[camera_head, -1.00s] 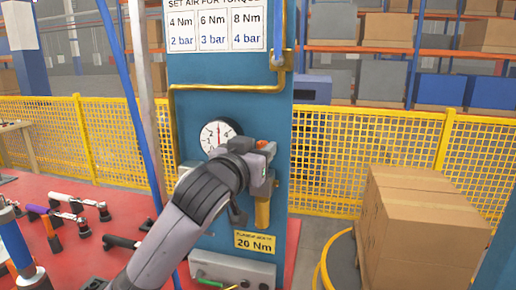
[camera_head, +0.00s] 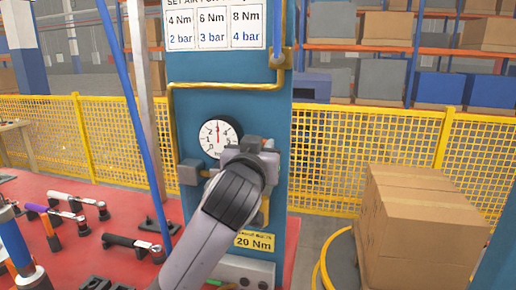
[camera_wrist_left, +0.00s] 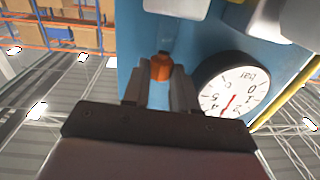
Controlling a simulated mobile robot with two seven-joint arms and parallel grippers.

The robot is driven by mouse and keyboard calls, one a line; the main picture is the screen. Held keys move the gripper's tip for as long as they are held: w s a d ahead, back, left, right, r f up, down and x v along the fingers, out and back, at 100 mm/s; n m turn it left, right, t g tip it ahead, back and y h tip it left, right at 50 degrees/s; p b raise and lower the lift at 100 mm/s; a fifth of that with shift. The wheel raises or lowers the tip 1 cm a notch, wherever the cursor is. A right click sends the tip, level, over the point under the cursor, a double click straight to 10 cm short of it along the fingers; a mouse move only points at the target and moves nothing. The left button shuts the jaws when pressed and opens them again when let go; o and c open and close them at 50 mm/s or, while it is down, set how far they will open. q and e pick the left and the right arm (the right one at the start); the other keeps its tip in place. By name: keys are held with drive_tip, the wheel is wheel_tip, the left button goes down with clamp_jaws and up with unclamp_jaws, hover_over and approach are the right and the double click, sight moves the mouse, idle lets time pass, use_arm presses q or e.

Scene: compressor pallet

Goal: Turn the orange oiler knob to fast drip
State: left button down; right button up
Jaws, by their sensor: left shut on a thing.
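The orange oiler knob (camera_wrist_left: 161,68) shows in the left wrist view between the fingertips of my left gripper (camera_wrist_left: 160,88). The gripper is shut on it. In the head view my left gripper (camera_head: 262,146) is at the blue panel (camera_head: 232,107), just right of and below the round pressure gauge (camera_head: 219,138). There my wrist and gripper hide the knob and most of the oiler. The gauge also shows upside down in the left wrist view (camera_wrist_left: 229,90), right of the fingers. My right gripper is not in view.
A yellow pipe (camera_head: 171,120) runs along the panel around the gauge. A "20 Nm" label (camera_head: 254,241) is below my gripper. Torque tools (camera_head: 133,243) lie on the red surface at left.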

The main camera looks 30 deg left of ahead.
use_arm(q)
drive_tip(key=n+g+y+b, duration=0.1)
drive_tip(key=n+g+y, duration=0.1)
drive_tip(key=d+n+g+y, duration=0.1)
drive_tip(key=n+g+y, duration=0.1)
drive_tip(key=y, duration=0.1)
drive_tip(key=w+n+g+y+b, duration=0.1)
drive_tip(key=n+y, duration=0.1)
drive_tip(key=y, duration=0.1)
drive_tip(key=shift+d+f+n+g+b, duration=0.2)
drive_tip(key=shift+n+g+b, duration=0.1)
drive_tip(key=shift+g, duration=0.1)
drive_tip(key=shift+w+d+r+n+g+y+b, duration=0.1)
drive_tip(key=shift+n+g+y+b, duration=0.2)
drive_tip(key=shift+n+g+y, duration=0.6)
drive_tip(key=shift+w+r+n+g+y+b, duration=0.1)
drive_tip(key=shift+n+g+y+b, duration=0.15)
drive_tip(key=shift+n+g+y, duration=0.6)
drive_tip(key=shift+g+h, duration=0.25)
drive_tip(key=shift+g, duration=0.3)
drive_tip(key=c, duration=1.2)
unclamp_jaws()
drive_tip(key=shift+o, duration=0.2)
drive_tip(key=shift+t, duration=0.3)
